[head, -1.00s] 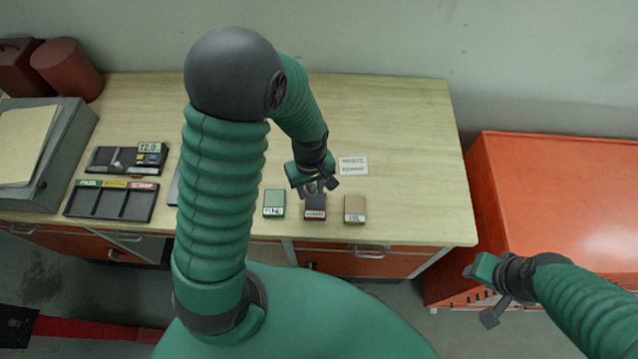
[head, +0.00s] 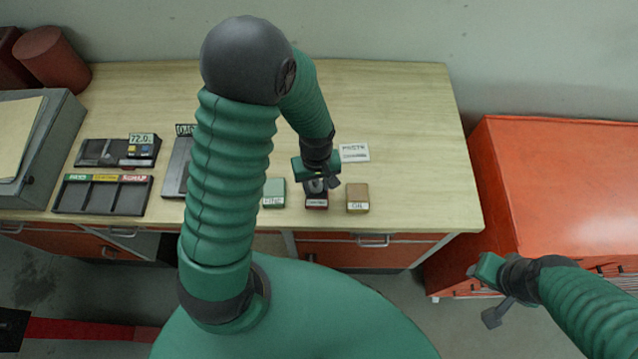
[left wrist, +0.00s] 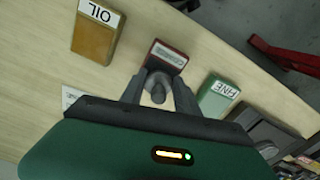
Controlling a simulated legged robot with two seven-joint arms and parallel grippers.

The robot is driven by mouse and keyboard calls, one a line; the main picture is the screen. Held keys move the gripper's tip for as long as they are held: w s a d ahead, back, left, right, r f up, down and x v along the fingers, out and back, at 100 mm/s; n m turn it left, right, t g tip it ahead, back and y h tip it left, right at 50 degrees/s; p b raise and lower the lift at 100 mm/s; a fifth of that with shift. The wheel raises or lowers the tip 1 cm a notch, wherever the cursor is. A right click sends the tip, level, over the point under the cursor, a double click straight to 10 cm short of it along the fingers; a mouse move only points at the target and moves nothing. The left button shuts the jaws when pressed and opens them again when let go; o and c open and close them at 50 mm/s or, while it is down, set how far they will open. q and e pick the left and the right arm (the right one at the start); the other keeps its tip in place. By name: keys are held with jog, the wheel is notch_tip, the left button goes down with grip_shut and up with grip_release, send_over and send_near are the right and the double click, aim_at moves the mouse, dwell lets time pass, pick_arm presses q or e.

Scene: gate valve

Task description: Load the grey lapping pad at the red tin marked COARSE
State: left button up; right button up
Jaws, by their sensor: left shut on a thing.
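The red tin (head: 317,204) stands near the bench's front edge, between a green tin marked FINE (head: 274,193) and a tan tin marked OIL (head: 358,198). Its label is too small to read surely in the left wrist view (left wrist: 168,55). My left gripper (head: 316,184) is right at the red tin and hides part of its top. In the left wrist view its fingers (left wrist: 158,90) are shut on a small rounded grey pad (left wrist: 158,92). I cannot tell whether the pad touches the tin. My right gripper (head: 483,273) hangs off the bench at the right; its jaws are unclear.
A white card (head: 354,153) lies behind the tins. A black tray with several compartments (head: 103,208) and a gauge case (head: 116,152) lie at the left. A red cabinet (head: 560,180) stands right of the bench. The bench's back right is clear.

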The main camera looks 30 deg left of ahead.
pick_arm(q)
jog(key=shift+w+a, duration=0.1)
jog(key=shift+a, duration=0.05)
jog(key=shift+d, duration=0.7)
jog(key=shift+a+f, duration=0.3)
jog(key=shift+a, duration=0.25)
jog(key=shift+b, duration=0.3)
pick_arm(e)
jog(key=shift+w+f, duration=0.1)
jog(key=shift+f, duration=0.15)
pick_arm(q)
jog(key=shift+d+f, duration=0.1)
jog(key=shift+d, duration=0.05)
jog(key=shift+d, duration=0.25)
pick_arm(e)
jog(key=shift+d+f, duration=0.1)
jog(key=shift+d, duration=0.25)
pick_arm(q)
jog(key=shift+a, duration=0.2)
pick_arm(e)
jog(key=shift+a, duration=0.15)
